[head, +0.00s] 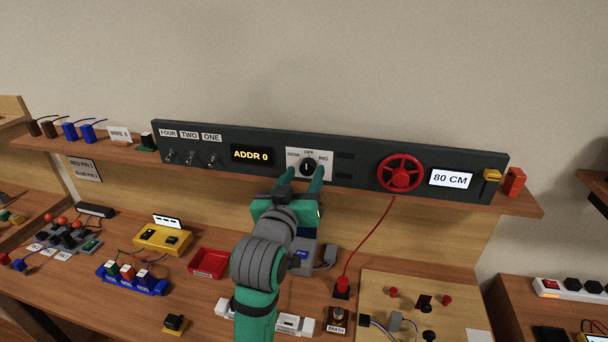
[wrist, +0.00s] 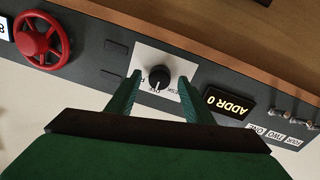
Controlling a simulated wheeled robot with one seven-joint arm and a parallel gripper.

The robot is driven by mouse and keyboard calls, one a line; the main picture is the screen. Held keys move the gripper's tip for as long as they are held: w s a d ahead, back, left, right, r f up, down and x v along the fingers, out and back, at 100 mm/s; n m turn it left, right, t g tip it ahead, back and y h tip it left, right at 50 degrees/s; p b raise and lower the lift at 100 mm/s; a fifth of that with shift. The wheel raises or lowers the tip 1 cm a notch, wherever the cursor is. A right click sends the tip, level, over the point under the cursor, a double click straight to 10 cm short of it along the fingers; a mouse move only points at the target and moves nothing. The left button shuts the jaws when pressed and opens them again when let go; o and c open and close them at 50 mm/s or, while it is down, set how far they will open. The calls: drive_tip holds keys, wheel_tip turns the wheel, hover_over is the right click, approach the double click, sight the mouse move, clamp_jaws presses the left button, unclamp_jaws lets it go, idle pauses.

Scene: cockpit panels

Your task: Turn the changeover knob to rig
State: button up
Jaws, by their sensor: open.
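The changeover knob (head: 308,167) is a black round knob on a white plate (head: 295,153) in the dark panel. The plate reads DESK at left, OFF at top and RIG at right. The knob's white mark seems to point up at OFF. My gripper (head: 305,176) is open in front of the knob, one green finger to each side. The wrist view shows the panel upside down, with the knob (wrist: 159,77) between the spread fingers and a gap on both sides. I cannot tell how far the fingertips reach along the knob.
A red handwheel (head: 400,173) and an 80 CM display (head: 450,179) are to the right on the panel. An ADDR 0 display (head: 251,156) and several toggle switches (head: 190,158) are to the left. The desk below holds a red tray (head: 208,263) and a yellow box (head: 162,238).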

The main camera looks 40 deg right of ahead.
drive_tip(key=shift+w+d, duration=0.25)
drive_tip(key=shift+c, duration=0.6)
drive_tip(key=c, duration=0.9)
drive_tip(key=m, duration=1.1)
drive_tip(key=shift+m+y, duration=0.3)
drive_tip(key=o, duration=1)
